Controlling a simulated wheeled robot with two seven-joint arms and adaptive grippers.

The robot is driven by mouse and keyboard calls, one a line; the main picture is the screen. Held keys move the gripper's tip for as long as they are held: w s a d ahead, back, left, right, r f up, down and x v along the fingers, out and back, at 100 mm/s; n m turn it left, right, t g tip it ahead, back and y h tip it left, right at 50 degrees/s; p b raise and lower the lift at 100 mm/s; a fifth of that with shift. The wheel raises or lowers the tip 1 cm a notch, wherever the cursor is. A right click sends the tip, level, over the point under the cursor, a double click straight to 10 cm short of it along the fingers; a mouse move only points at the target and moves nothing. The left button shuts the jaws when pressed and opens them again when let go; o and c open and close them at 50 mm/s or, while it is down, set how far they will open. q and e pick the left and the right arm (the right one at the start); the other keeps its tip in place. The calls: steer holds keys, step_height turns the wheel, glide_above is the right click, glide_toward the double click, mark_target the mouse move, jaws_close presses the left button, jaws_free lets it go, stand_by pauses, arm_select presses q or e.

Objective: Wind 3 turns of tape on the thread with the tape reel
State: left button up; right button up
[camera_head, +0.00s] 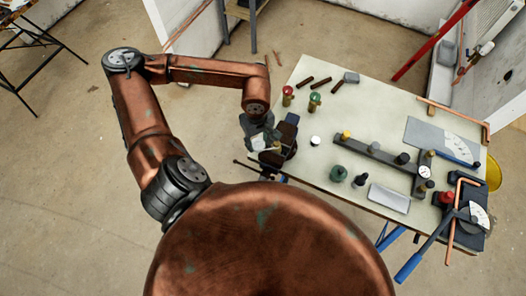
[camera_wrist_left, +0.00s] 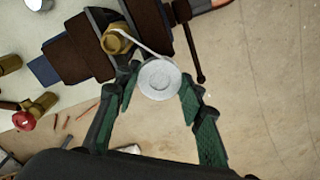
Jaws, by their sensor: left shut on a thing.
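My left gripper (camera_head: 262,140) is at the left edge of the workbench, beside the dark vise (camera_head: 288,138). In the left wrist view my left gripper (camera_wrist_left: 160,88) is shut on the white tape reel (camera_wrist_left: 159,79), which sits between the green-padded fingertips. A brass fitting (camera_wrist_left: 117,40) is clamped between the brown vise jaws (camera_wrist_left: 77,47). A narrow white strip of tape (camera_wrist_left: 143,39) runs from the fitting to the reel. The reel is beside the fitting, apart from it. The thread and any turns on it are too small to tell. My right gripper is not in view.
A red-handled valve (camera_head: 288,94) and a green-handled valve (camera_head: 314,101) stand on the workbench (camera_head: 360,95) behind the vise. A gauge manifold (camera_head: 385,155), a green pot (camera_head: 338,173) and a grey tray (camera_head: 389,199) are farther right. The vise handle (camera_wrist_left: 188,40) sticks out near the reel.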

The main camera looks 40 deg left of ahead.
arm_select(q)
steer(key=w+b, duration=0.3)
steer(key=w, duration=0.6)
steer(key=shift+w+d+f+b, duration=0.1)
steer(key=shift+w+d+b, duration=0.05)
steer(key=shift+w+b, duration=0.2)
steer(key=d, duration=0.1)
steer(key=w+d, duration=0.1)
steer(key=d, duration=0.1)
steer(key=d+b, duration=0.1)
steer(key=shift+w+d, duration=0.3)
steer(key=shift+d, duration=0.1)
steer(key=s+d, duration=0.6)
steer(key=s, duration=0.3)
steer(key=s+a+b, duration=0.2)
steer(key=s+a, duration=0.2)
steer(key=shift+s+a, duration=0.1)
steer(key=shift+a, duration=0.05)
steer(key=a+b, duration=0.1)
steer(key=a, duration=0.3)
steer(key=shift+a+b, duration=0.4)
step_height(320, 180, up, 9)
steer(key=p, duration=0.4)
steer(key=shift+f+p, duration=0.15)
steer(key=shift+p, duration=0.15)
